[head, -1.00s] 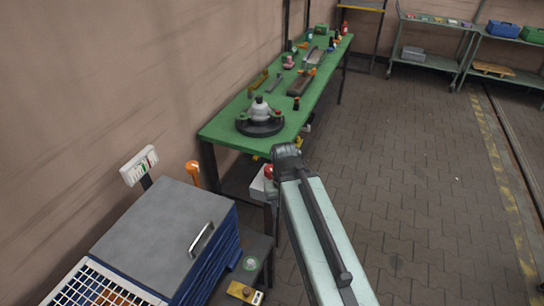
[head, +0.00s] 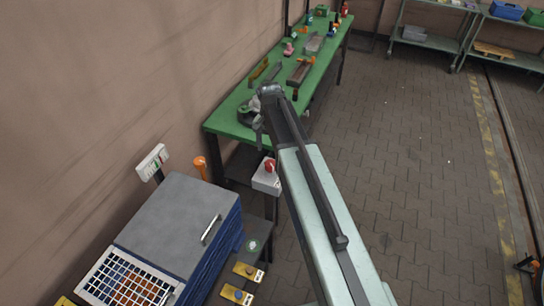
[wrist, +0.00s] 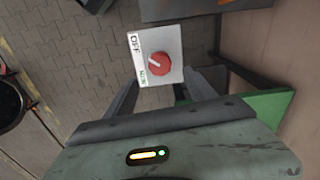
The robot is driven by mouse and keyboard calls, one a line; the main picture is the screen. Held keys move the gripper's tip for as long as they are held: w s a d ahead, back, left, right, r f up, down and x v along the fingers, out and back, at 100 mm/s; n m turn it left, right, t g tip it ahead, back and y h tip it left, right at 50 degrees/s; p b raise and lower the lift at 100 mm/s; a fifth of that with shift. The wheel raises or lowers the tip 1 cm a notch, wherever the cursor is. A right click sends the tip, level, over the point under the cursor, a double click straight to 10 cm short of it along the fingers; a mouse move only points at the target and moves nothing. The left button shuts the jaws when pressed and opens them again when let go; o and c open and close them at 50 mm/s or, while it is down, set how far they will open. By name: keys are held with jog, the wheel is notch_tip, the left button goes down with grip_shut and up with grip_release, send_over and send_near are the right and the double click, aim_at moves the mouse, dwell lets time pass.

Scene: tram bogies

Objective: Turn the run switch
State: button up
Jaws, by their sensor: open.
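The run switch is a red round knob (wrist: 159,64) with a pale pointer mark on a light grey box (wrist: 174,42). The box face carries an OFF label and a green-lettered label, probably RUN. I cannot tell exactly which label the pointer faces. In the head view the box (head: 266,182) hangs near the bench's near end, with the red knob (head: 270,165) on it. My gripper (wrist: 163,84) is open and empty, its two dark fingers apart at the box's lower edge in the wrist view.
The green bench (head: 222,121) holds tools and parts. A blue cabinet with a grey lid (head: 172,220) and a white grid (head: 128,278) stand at lower left. Yellow blocks (head: 238,295) lie beside it. The paved floor (head: 410,180) at right is clear.

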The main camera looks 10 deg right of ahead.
aim_at(270, 163)
notch_tip(270, 163, down, 8)
jog(key=b, duration=0.7)
jog(key=shift+r, duration=0.15)
jog(key=shift+s, duration=0.1)
jog(key=shift+c, duration=0.3)
